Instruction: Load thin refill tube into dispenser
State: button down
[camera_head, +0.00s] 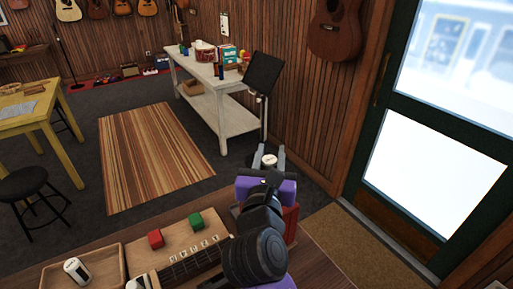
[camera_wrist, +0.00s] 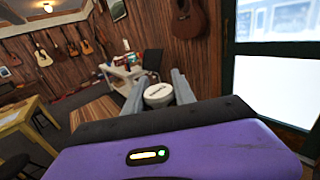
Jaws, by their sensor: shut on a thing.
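My gripper (camera_head: 269,153) is raised past the far edge of the wooden counter. It is shut on a white capped tube (camera_head: 269,161) with dark print. In the wrist view, the tube's pale round end (camera_wrist: 158,92) shows between the two grey fingers. A second white tube with a dark label (camera_head: 76,270) leans in a shallow wooden tray at the lower left. Another white piece (camera_head: 138,282) shows in part at the bottom edge. I cannot make out a dispenser for certain; a red object (camera_head: 292,222) is mostly hidden behind my arm.
On the counter, a wooden board carries a red block (camera_head: 156,238) and a green block (camera_head: 196,220). A guitar neck (camera_head: 190,262) lies in front of them. A black music stand (camera_head: 263,75) and a white table (camera_head: 235,113) stand beyond. The striped rug (camera_head: 150,155) is clear.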

jog(key=shift+f+b, duration=2.9)
jog(key=shift+b, duration=0.45)
jog(key=shift+s+r+p, duration=0.1)
jog(key=shift+p, duration=1)
jog(key=shift+f, duration=0.65)
jog(key=c, duration=1.3)
grip_release()
jog(key=s+p, duration=0.1)
jog(key=s, duration=0.2)
jog(key=s+p, duration=0.1)
jog(key=s, duration=0.3)
jog(key=s+a+p, duration=0.1)
jog(key=s, duration=0.3)
jog(key=shift+p, duration=0.35)
jog(key=shift+a, duration=0.1)
